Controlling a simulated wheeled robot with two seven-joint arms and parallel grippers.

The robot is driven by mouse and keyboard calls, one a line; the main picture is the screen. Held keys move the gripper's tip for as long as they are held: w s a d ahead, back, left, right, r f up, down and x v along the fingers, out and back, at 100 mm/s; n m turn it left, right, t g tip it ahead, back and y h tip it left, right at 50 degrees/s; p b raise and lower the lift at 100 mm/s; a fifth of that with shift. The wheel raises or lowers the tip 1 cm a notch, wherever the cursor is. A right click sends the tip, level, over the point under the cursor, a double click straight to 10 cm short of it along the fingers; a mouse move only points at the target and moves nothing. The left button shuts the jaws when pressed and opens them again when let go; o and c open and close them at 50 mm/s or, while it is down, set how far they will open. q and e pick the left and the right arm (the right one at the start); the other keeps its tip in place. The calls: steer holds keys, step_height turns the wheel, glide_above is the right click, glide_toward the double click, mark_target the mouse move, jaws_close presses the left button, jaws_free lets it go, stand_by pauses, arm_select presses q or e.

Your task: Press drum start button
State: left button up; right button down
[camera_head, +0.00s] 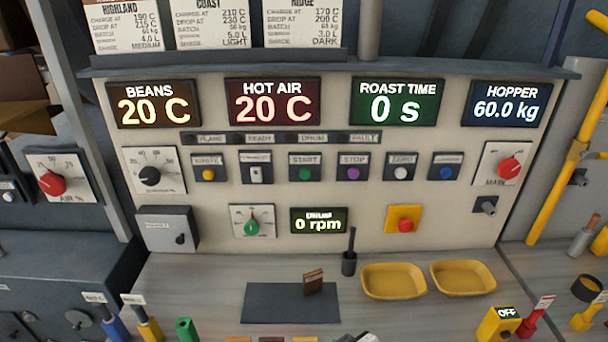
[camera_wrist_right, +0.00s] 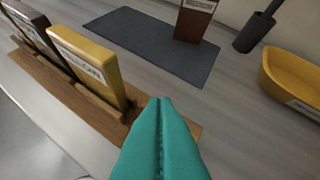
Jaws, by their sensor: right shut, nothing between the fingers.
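The drum start button is a green button (camera_head: 304,174) under a START label, in the middle row of the control panel (camera_head: 320,260). Its neighbours are a purple STOP button (camera_head: 353,173) on the right and a labelled switch (camera_head: 256,172) on the left. The drum display (camera_head: 319,220) below reads 0 rpm. In the right wrist view my right gripper (camera_wrist_right: 160,102) is teal, shut and empty, above the counter beside a wooden rack (camera_wrist_right: 110,112). It is far from the button. My left gripper is not in view.
A dark mat (camera_head: 262,303) with a small brown block (camera_head: 313,282) lies on the counter. Two yellow trays (camera_head: 394,281) and a dark cup with a handle (camera_head: 348,262) stand near the panel base. A red button on a yellow plate (camera_head: 404,219) sits lower right on the panel.

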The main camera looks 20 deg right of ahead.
steer(key=w+r+n+t+y, duration=0.7)
steer(key=w+r, duration=1.2)
steer(key=r, duration=0.5)
steer(key=t+y, duration=0.1)
steer(key=t, duration=0.1)
steer(key=shift+w+t+p, duration=0.3)
steer(key=shift+w, duration=0.1)
steer(key=shift+f, duration=0.1)
steer(key=b, duration=0.5)
glide_toward(305, 174)
steer(key=shift+w+a+r, duration=0.35)
steer(key=shift+w+a, duration=0.35)
steer(key=shift+w, duration=0.05)
steer(key=shift+w+a+r, duration=0.3)
steer(key=shift+w+a, duration=0.35)
steer(key=shift+w, duration=0.05)
steer(key=shift+w+a+r, duration=0.35)
steer(key=shift+w+a, duration=0.35)
steer(key=shift+w, duration=0.05)
steer(key=shift+w, duration=0.15)
steer(key=shift+w+d, duration=0.1)
steer(key=shift+w, duration=0.15)
